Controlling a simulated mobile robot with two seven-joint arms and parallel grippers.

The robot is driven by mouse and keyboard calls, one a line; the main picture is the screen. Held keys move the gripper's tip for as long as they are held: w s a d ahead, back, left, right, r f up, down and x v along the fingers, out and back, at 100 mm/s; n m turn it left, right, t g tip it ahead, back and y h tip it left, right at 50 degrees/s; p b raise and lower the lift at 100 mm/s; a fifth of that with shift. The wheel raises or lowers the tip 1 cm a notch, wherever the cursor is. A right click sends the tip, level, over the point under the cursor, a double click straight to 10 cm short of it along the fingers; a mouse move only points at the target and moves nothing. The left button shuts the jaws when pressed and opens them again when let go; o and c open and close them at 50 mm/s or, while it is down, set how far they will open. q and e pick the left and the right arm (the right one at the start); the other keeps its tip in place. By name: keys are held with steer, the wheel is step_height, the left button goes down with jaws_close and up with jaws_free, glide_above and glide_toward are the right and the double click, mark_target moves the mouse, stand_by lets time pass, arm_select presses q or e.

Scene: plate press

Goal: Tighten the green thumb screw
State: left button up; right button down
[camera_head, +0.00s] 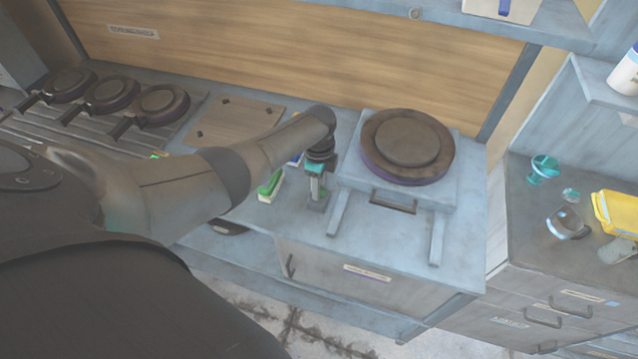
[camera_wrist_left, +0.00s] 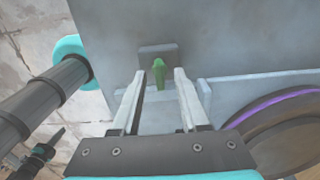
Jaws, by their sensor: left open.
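The green thumb screw (camera_wrist_left: 158,74) shows in the left wrist view, upright in front of a small grey block (camera_wrist_left: 158,52) on the grey surface. My left gripper (camera_wrist_left: 160,76) is open, with its two fingertips on either side of the screw in that picture; I cannot tell whether they touch it. In the head view my left gripper (camera_head: 317,188) points down just left of the press (camera_head: 360,180) with its dark round plate (camera_head: 408,146). The screw cannot be made out there, probably hidden by the gripper.
A green-and-white item (camera_head: 270,186) lies on the worktop left of the gripper. Round dark pans (camera_head: 160,103) stand on a rack at the far left, beside a flat board (camera_head: 236,120). A yellow container (camera_head: 617,212) and small items sit on the right counter.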

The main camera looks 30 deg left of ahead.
arm_select(q)
steer(key=shift+r, duration=0.55)
step_height(320, 180, up, 14)
steer(key=p, duration=0.2)
steer(key=shift+p, duration=0.3)
stand_by(0.4)
